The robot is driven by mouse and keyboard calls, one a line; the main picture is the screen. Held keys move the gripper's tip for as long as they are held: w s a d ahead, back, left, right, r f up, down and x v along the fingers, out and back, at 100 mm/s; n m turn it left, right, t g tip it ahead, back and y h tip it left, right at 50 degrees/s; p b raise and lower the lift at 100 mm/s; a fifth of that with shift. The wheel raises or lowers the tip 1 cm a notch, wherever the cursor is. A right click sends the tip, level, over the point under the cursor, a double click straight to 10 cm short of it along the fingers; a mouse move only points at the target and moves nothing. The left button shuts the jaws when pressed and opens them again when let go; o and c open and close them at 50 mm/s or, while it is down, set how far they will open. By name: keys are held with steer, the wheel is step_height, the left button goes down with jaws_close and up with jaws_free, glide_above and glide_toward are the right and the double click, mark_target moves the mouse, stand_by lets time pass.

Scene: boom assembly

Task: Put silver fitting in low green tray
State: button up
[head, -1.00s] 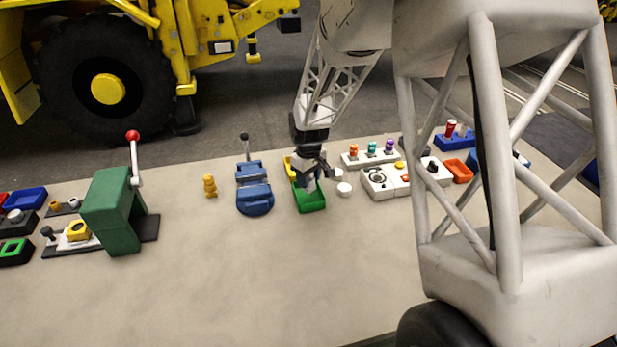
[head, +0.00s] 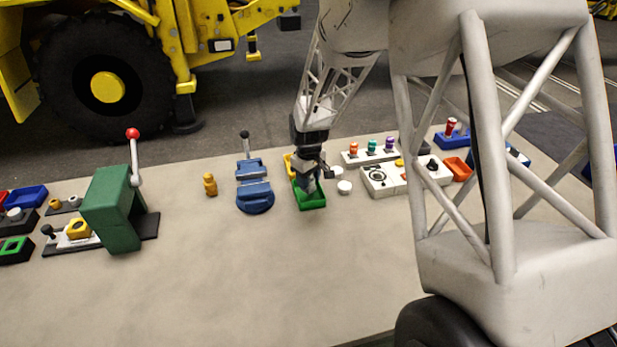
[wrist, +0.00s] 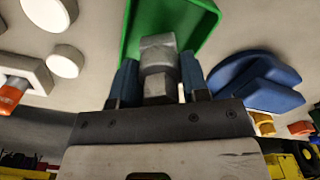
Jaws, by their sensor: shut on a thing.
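My gripper (head: 314,177) is over the low green tray (head: 311,202) in the head view. In the wrist view my gripper (wrist: 160,85) has its two blue-grey fingers shut on the silver fitting (wrist: 158,52), a grey metal piece with a hex-shaped end. The green tray (wrist: 207,14) lies beyond the fitting in the wrist view. The fitting's far end overlaps the tray in that picture; whether it touches the tray floor I cannot tell. In the head view the gripper hides part of the tray, and the fitting is hard to make out.
A blue vise (head: 254,188) stands left of the tray. White round pieces (head: 344,187) lie just right of it. A white rack with coloured pegs (head: 370,153) is behind right. A yellow piece (head: 289,163) sits behind the tray. The front of the table is clear.

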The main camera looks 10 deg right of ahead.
steer(key=shift+f, duration=0.9)
steer(key=o, duration=1)
steer(key=shift+r, duration=0.1)
steer(key=shift+r, duration=4.45)
